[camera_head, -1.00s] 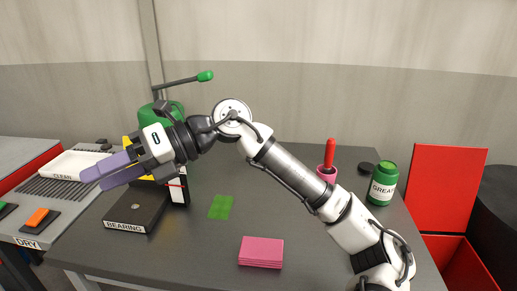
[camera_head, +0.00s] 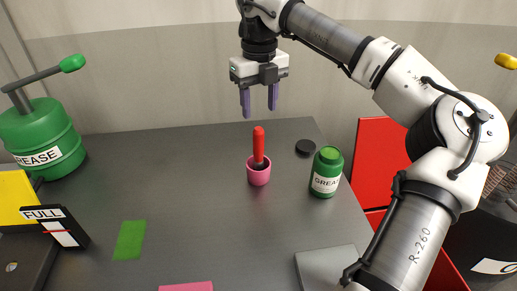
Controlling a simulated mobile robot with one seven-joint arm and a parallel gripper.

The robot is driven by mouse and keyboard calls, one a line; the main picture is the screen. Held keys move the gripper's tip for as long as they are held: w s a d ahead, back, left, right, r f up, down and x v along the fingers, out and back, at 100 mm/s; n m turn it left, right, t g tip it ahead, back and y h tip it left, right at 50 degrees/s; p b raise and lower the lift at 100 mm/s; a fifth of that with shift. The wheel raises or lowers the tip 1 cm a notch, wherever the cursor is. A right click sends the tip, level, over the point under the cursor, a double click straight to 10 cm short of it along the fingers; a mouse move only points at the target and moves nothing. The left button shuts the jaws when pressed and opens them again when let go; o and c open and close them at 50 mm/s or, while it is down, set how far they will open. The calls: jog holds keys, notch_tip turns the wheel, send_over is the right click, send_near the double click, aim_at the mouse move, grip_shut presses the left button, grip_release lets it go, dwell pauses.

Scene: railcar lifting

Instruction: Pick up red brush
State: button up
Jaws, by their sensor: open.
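The red brush (camera_head: 258,143) stands upright in a small pink cup (camera_head: 258,177) on the dark table. Its red handle points up, and its lower end is hidden inside the cup. My gripper (camera_head: 259,112) hangs pointing down above the brush handle, with its two purple fingers spread apart and nothing between them. In the picture the fingertips are a little above the top of the handle; the exact gap in depth is hard to tell.
A green grease jar (camera_head: 326,173) and a black lid (camera_head: 306,147) stand right of the cup. A large green grease can (camera_head: 42,135) is at far left. A green patch (camera_head: 130,240), a pink pad (camera_head: 186,287) and a grey plate (camera_head: 327,264) lie nearer. A red bin (camera_head: 380,160) is beyond the right edge.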

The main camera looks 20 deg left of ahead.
aim_at(259, 128)
notch_tip(259, 128, down, 6)
jog(key=shift+s+f+p, duration=0.1)
jog(key=shift+f+p, duration=0.05)
jog(key=shift+p, duration=0.3)
jog(key=shift+s+f+p, duration=0.1)
jog(key=shift+f+p, duration=0.95)
jog(key=shift+f, duration=1.6)
jog(key=c, duration=1.1)
jog(key=shift+o, duration=0.2)
jog(key=shift+r, duration=0.1)
